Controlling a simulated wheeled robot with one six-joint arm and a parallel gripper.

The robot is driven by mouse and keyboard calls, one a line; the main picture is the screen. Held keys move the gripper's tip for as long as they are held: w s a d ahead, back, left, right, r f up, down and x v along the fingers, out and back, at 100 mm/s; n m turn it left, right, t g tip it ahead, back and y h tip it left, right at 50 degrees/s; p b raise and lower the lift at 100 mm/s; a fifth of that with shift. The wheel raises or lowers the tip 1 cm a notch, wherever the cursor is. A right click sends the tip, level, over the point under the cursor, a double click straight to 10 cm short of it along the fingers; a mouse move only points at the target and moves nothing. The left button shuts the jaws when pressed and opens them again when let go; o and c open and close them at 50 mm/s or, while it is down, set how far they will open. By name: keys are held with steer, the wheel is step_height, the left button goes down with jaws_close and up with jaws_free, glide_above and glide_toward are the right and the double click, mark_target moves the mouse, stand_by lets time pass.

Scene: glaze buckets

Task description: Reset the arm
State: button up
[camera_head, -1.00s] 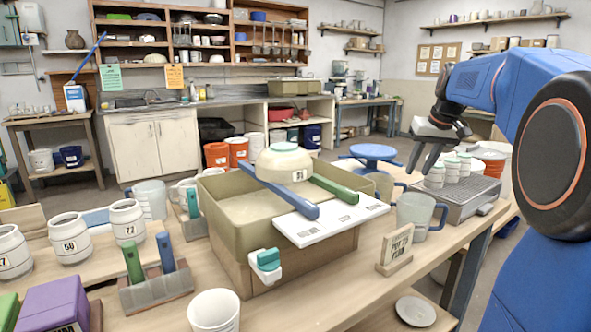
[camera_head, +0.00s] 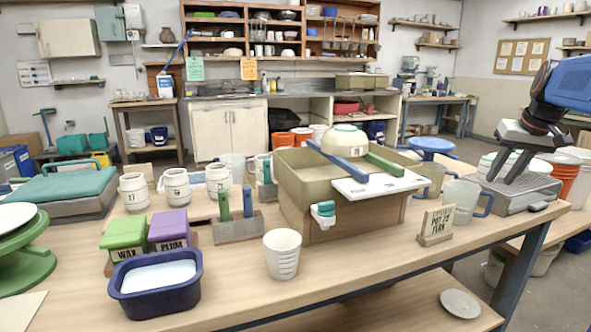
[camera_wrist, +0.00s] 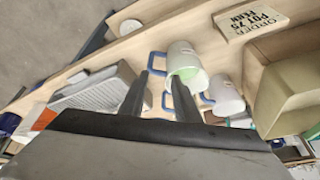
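My gripper (camera_head: 503,179) is at the right in the head view, pointing down over a grey ribbed tray (camera_head: 520,193) on the worktable. Its two dark fingers are apart, with nothing seen between them. In the wrist view the fingers of my gripper (camera_wrist: 162,66) also stand apart. A pale mug with a blue handle (camera_wrist: 183,62) shows beyond the fingertips there. I cannot tell whether they touch it. In the head view a clear mug with a blue handle (camera_head: 460,202) stands left of the tray, apart from the fingers.
A large olive basin (camera_head: 294,182) stands mid-table, with a bowl (camera_head: 343,140) over it. A sign (camera_head: 436,225), a white cup (camera_head: 282,253) and a blue tub (camera_head: 155,284) are nearer the front. Orange buckets (camera_head: 563,180) stand beyond the tray.

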steer(key=s+a+f+n, duration=0.1)
steer(key=s+a+f, duration=0.3)
steer(key=s+a, duration=0.35)
steer(key=s+a+f, duration=0.3)
steer(key=s+a, duration=0.3)
steer(key=a, duration=0.3)
steer(key=s+a+f+n, duration=0.1)
steer(key=s+a+f, duration=0.3)
steer(key=s+f, duration=0.3)
steer(key=s+a+f, duration=0.4)
steer(key=s+f, duration=0.3)
steer(key=s, duration=0.2)
steer(key=shift+s+a+f+n, duration=0.25)
steer(key=shift+s+f+n, duration=0.05)
steer(key=shift+f+n, duration=0.1)
